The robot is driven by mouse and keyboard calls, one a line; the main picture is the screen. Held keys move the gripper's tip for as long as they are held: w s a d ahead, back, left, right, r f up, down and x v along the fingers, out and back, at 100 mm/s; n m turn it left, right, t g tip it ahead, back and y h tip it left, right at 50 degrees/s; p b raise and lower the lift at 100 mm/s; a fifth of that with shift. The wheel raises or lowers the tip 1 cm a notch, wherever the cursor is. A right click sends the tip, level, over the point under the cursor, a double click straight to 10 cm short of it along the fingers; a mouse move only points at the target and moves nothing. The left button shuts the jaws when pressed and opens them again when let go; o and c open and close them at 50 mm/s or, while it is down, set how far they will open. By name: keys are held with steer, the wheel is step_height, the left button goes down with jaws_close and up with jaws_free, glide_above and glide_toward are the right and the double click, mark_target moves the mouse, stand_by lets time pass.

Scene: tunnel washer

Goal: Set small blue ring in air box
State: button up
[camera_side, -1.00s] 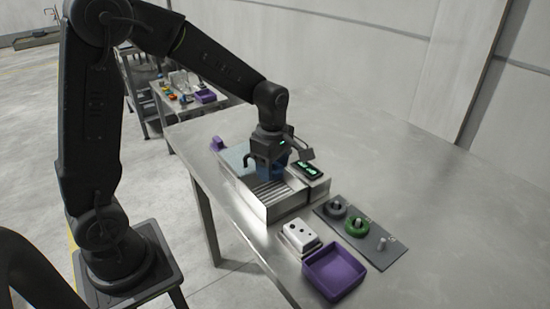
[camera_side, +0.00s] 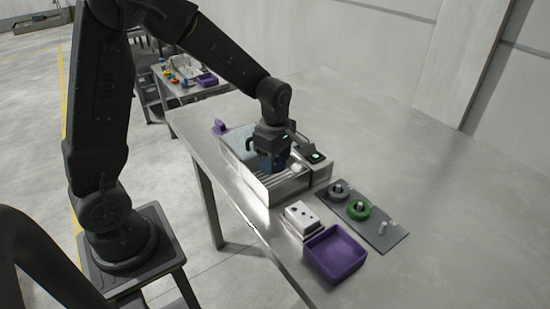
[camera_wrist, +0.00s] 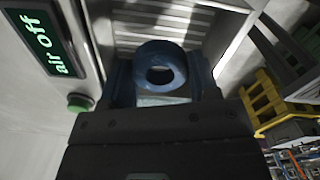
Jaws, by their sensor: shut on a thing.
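The small blue ring (camera_wrist: 160,67) shows in the wrist view between the fingers of my gripper (camera_wrist: 163,88), which is shut on it. In the side view my gripper (camera_side: 274,165) is at the silver washer (camera_side: 277,190), above its ribbed section near the end with the display. The ring itself is hard to pick out in the side view. The display (camera_wrist: 40,42) reads "air off" in the wrist view, with a green button (camera_wrist: 80,102) below it. A ribbed metal floor (camera_wrist: 165,25) lies beyond the ring.
A grey peg board (camera_side: 385,236) holds a grey ring (camera_side: 339,191) and a green ring (camera_side: 359,208). A white block with holes (camera_side: 301,217) and an empty purple tray (camera_side: 335,254) stand in front of the washer. The table's right side is clear.

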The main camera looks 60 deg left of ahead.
mark_target(275, 180)
steer(key=shift+f, duration=0.75)
steer(key=shift+f, duration=0.35)
steer(key=shift+f, duration=0.35)
stand_by(0.5)
steer(key=shift+f, duration=0.35)
steer(key=shift+f, duration=0.4)
stand_by(0.5)
steer(key=o, duration=1)
steer(key=shift+o, duration=0.4)
